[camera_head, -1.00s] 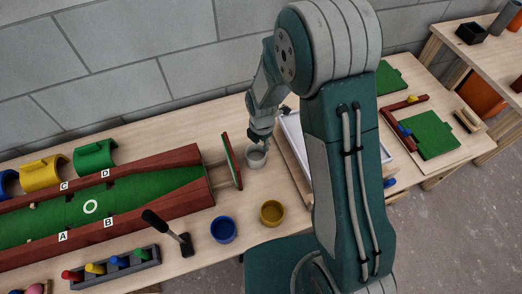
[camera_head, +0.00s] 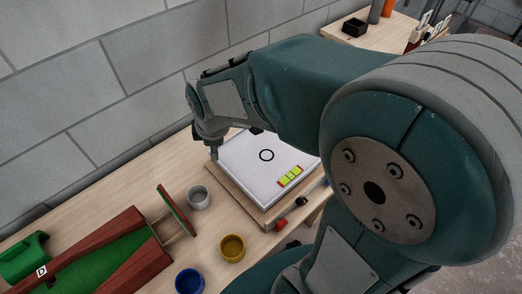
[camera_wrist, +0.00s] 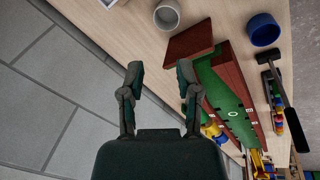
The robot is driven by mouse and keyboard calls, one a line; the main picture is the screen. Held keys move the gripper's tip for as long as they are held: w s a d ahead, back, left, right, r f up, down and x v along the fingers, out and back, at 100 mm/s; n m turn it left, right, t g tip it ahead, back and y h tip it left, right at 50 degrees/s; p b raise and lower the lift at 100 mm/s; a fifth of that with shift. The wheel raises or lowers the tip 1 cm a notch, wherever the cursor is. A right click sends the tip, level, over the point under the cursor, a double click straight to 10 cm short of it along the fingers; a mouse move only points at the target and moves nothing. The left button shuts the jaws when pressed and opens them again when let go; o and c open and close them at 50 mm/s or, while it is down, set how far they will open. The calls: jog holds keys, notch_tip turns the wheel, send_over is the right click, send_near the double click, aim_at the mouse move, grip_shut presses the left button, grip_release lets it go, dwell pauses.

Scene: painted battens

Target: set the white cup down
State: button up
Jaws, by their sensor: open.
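The white cup (camera_head: 199,198) stands upright on the wooden table (camera_head: 155,170), between the green board with red rails and the white panel. My gripper (camera_head: 213,155) is above and beyond the cup, beside the far left corner of the white panel, apart from the cup. In the wrist view my gripper (camera_wrist: 160,68) has its two fingers spread with nothing between them.
A yellow cup (camera_head: 232,249) and a blue cup (camera_head: 189,281) stand in front of the white cup. The white panel (camera_head: 247,172), with a black ring and yellow-green blocks, lies to the right. The upright green-and-red flap (camera_head: 176,210) is close on the left. The grey wall (camera_head: 80,120) rises behind.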

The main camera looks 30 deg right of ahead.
jog(key=s+d+r+m+t, duration=0.1)
jog(key=s+d+r+m, duration=0.1)
jog(key=s+r+m, duration=0.3)
jog(key=s+d+r+m+t, duration=0.2)
jog(key=s+r+m, duration=0.3)
jog(key=s+m, duration=0.3)
jog(key=shift+s+d+r+m, duration=0.25)
jog(key=shift+s+d+m, duration=0.15)
jog(key=shift+d+m, duration=0.4)
